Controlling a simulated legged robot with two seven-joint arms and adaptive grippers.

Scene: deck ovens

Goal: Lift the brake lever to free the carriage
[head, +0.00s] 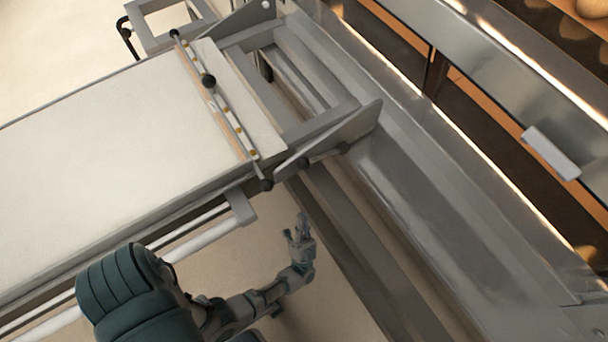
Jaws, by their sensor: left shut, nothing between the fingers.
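The carriage (90,150) is a long loader with a pale flat belt and grey metal side rails. A thin bar with black knobs (208,80) lies across its end. A small grey tab (240,207) hangs from its near side. I cannot tell for certain which part is the brake lever. My left gripper (297,228) is shut and empty, with its fingers pointing up in the picture. In the picture it is right of and below the tab, apart from the carriage. My right gripper is not in view.
Grey metal rails and a frame (440,210) run diagonally along the right, with lit oven openings (490,130) beyond. A grey oven handle (551,152) sticks out there. White tubes (205,236) run under the carriage's near side. Pale floor (335,310) shows around my left gripper.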

